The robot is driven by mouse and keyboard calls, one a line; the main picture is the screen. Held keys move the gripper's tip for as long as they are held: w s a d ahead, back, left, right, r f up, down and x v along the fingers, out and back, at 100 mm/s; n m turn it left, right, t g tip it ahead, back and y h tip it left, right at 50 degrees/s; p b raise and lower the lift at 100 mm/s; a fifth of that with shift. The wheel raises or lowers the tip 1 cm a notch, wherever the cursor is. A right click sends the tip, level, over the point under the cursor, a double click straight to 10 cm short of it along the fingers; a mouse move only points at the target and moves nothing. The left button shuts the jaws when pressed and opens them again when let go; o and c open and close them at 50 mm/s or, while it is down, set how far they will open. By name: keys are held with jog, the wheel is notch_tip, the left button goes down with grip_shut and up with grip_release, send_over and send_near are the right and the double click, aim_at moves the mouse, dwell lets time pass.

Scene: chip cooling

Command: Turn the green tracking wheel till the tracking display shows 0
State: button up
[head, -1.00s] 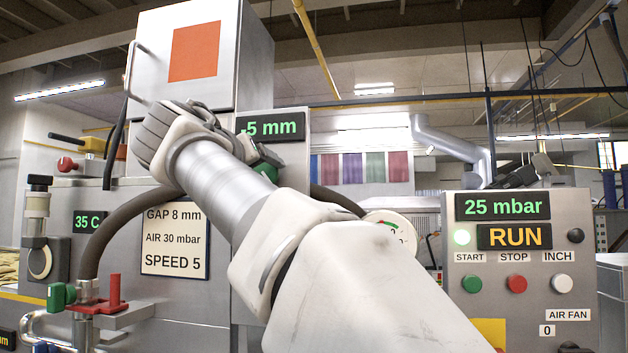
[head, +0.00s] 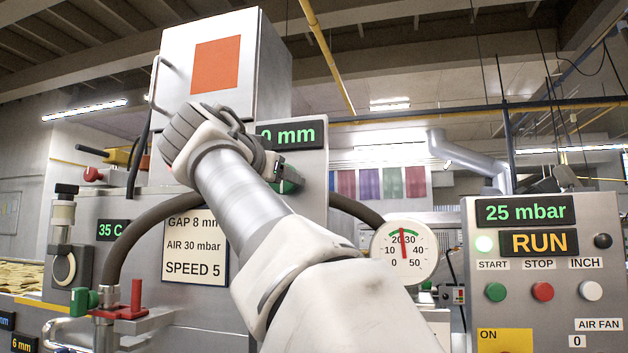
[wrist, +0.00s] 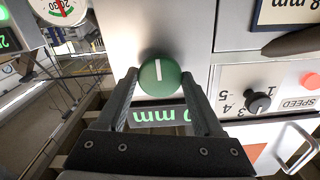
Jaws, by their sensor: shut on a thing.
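The green tracking wheel (wrist: 160,72) is round with a white line, which stands about upright in the wrist view. My gripper (wrist: 159,84) has a finger on each side of it and is shut on it. In the head view a bit of the green wheel (head: 292,178) shows past my gripper (head: 276,172). The tracking display (head: 296,135) reads "0 mm" in green. My wrist hides its left edge. The display also shows upside down between the fingers in the wrist view (wrist: 155,115), partly covered.
A panel at right reads "25 mbar" (head: 525,211) and "RUN" (head: 538,243), with several buttons below. A round gauge (head: 405,252) and a dark hose (head: 130,235) are near my arm. A speed knob (wrist: 258,102) is beside the gripper.

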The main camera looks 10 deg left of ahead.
dwell(0.4)
jog(key=o, duration=1.4)
jog(key=s+b, duration=0.1)
jog(key=s, duration=0.4)
jog(key=s+a+b, duration=0.1)
jog(key=s+b, duration=0.1)
jog(key=s, duration=0.4)
jog(key=s+b, duration=0.1)
jog(key=s, duration=0.5)
jog(key=shift+s+a, duration=0.15)
jog(key=shift+s, duration=0.05)
